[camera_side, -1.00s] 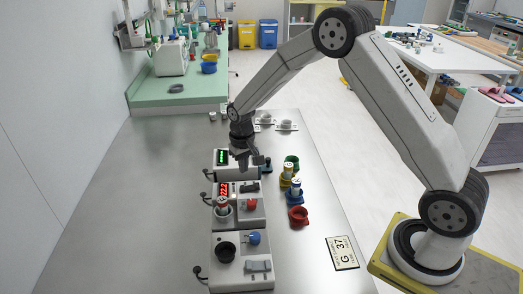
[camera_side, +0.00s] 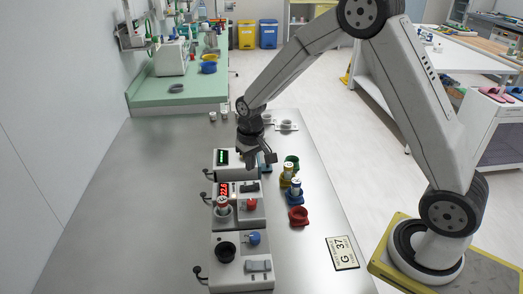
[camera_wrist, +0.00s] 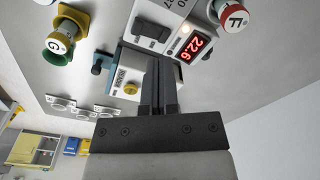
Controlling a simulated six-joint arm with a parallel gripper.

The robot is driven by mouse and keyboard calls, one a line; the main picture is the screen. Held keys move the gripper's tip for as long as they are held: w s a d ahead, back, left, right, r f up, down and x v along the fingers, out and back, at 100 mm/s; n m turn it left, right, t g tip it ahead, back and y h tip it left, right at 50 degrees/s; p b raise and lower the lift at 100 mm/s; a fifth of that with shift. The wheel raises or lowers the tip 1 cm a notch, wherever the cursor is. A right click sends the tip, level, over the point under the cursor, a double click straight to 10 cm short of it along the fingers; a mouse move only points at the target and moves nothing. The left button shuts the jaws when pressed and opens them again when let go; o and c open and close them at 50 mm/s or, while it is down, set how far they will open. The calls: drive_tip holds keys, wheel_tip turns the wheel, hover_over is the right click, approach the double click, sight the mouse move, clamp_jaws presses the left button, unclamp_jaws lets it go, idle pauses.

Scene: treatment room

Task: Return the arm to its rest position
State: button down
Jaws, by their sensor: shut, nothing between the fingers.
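My gripper (camera_side: 259,161) hangs above the farthest of the white devices on the steel table, partly covering that device in the side view. Its fingers also show in the wrist view (camera_wrist: 159,85), close together and empty. My arm reaches from its base at the right, up over the table and down to the gripper.
Three white devices stand in a row: the far one (camera_side: 224,172), the middle one with a red display (camera_side: 246,217) and the near one (camera_side: 231,270). Yellow (camera_side: 288,180), blue (camera_side: 295,197) and red cups (camera_side: 298,216) stand to their right. The table's left side (camera_side: 130,200) is clear.

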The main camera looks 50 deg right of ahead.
drive_tip(key=s+a+r+n+t, duration=0.1)
drive_tip(key=s+r, duration=0.1)
drive_tip(key=s, duration=0.6)
drive_tip(key=s+a+r+n+t, duration=0.1)
drive_tip(key=s+a+r, duration=0.1)
drive_tip(key=s, duration=0.7)
drive_tip(key=shift+s, duration=0.2)
